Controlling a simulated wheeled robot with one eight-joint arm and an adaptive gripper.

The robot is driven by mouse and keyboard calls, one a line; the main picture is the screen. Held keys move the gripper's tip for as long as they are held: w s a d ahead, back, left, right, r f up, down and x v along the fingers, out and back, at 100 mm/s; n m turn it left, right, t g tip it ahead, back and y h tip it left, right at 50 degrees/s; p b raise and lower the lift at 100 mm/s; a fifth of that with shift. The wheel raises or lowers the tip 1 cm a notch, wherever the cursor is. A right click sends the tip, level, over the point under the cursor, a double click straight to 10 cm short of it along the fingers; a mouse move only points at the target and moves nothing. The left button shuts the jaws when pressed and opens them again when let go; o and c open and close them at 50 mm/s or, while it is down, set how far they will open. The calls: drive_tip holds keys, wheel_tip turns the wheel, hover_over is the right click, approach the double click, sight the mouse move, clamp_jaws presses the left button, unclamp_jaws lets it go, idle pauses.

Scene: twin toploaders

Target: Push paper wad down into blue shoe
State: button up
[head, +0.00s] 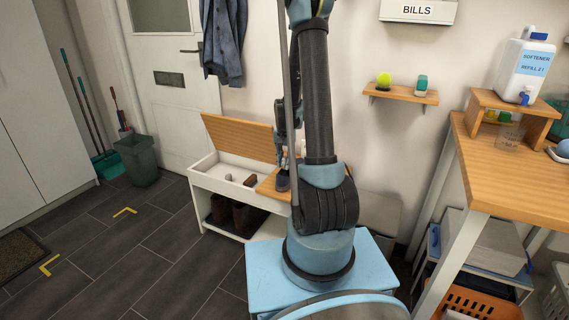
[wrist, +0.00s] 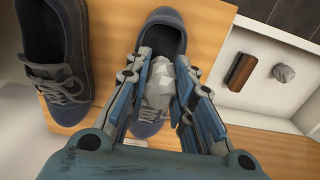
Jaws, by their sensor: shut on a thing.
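My gripper (wrist: 158,78) is shut on a crumpled pale grey paper wad (wrist: 159,84). The wad is over the middle of a dark blue-grey shoe (wrist: 164,20), covering part of its opening and laces. I cannot tell how deep the wad sits or whether it touches the shoe. The shoe's toe (wrist: 146,129) shows below the wad, between the fingers. A second, similar shoe (wrist: 40,35) stands to the left on the same wooden seat (wrist: 108,22). In the head view a dark shoe (head: 283,181) shows beside my arm, which hides much of that area.
The white bench (head: 203,181) has its wooden lid (head: 238,135) raised. Its open compartment holds a brown brush-like block (wrist: 242,71) and another crumpled wad (wrist: 285,74). Brown boots (head: 249,220) stand below. A wooden worktable (head: 520,190) is at the right. Floor at left is mostly clear.

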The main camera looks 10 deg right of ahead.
drive_tip(key=shift+f, duration=0.25)
drive_tip(key=shift+f, duration=0.3)
drive_tip(key=o, duration=0.8)
drive_tip(key=shift+r, duration=4)
